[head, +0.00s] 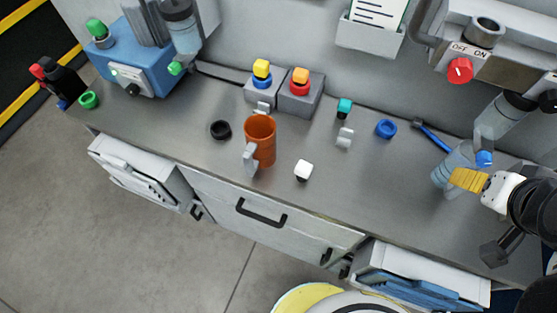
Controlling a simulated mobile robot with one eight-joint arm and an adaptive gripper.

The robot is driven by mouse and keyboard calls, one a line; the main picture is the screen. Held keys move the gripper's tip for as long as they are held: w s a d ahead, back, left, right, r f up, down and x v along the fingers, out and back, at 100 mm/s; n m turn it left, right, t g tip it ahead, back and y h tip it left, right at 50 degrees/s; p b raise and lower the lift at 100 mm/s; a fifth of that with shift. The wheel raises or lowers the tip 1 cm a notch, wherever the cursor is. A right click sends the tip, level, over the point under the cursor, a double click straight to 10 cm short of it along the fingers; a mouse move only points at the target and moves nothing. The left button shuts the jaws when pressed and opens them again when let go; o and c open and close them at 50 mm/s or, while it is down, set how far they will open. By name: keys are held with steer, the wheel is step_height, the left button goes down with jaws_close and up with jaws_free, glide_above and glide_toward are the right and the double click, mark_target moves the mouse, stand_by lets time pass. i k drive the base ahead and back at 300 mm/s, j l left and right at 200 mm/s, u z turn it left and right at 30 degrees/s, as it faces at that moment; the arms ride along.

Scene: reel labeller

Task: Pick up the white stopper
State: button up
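The white stopper (303,169) is on the grey worktop, right of the orange mug (260,138) and near the front edge. It has a white, block-like top and a dark lower part. Nothing touches it and its top is in clear view. My gripper (484,218) is at the far right of the head view, well apart from the stopper. Dark parts and a yellow ribbed piece show there, partly cut off by the picture edge. I cannot tell whether it is open or shut.
A black ring (221,130) lies left of the mug. Grey blocks with yellow and orange stoppers (300,80) stand behind. A teal stopper (345,106), a pale grey piece (345,137), a blue ring (386,128) and a blue-handled tool (432,135) lie toward the back right. Clear bottles stand beside my gripper.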

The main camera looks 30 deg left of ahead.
mark_target(303, 169)
steer(key=u, duration=1.45)
